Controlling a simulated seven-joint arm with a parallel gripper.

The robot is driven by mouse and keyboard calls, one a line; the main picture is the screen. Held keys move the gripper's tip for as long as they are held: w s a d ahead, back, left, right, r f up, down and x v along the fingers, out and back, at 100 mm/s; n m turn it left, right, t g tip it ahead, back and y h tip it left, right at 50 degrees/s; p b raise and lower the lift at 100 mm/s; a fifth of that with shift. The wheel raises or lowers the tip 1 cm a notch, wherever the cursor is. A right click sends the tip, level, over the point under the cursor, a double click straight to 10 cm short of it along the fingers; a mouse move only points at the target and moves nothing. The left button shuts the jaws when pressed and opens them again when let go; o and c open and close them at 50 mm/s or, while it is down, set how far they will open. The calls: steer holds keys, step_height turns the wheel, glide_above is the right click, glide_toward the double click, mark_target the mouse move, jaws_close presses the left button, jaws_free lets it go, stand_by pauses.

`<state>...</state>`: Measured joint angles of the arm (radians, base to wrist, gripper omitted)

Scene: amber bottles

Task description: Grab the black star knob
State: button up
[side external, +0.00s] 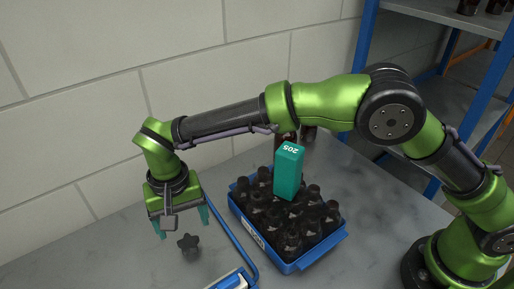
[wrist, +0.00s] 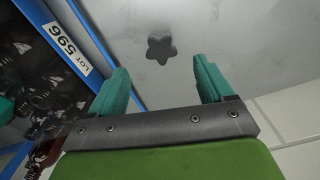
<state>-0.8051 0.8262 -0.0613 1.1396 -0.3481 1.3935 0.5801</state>
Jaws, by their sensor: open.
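The black star knob (side external: 188,242) lies on the grey table, to the left of the blue crate. It also shows in the wrist view (wrist: 161,46), a little beyond the fingertips and between their lines. My gripper (side external: 182,224) has two teal fingers, spread apart and empty, and hangs over the table just above and behind the knob in the side view. In the wrist view the open fingers (wrist: 160,72) do not touch the knob.
A blue crate (side external: 289,267) with several dark bottles stands right of the knob, with a teal box (side external: 289,172) marked 205 on top. A blue-edged item (side external: 233,280) lies at the front. A pale block wall (side external: 80,120) rises behind. The table around the knob is clear.

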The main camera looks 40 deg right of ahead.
mark_target(189, 244)
steer(key=f, duration=0.7)
steer(key=shift+s+a+f, duration=0.1)
steer(key=shift+s+f, duration=0.1)
steer(key=c, duration=1.1)
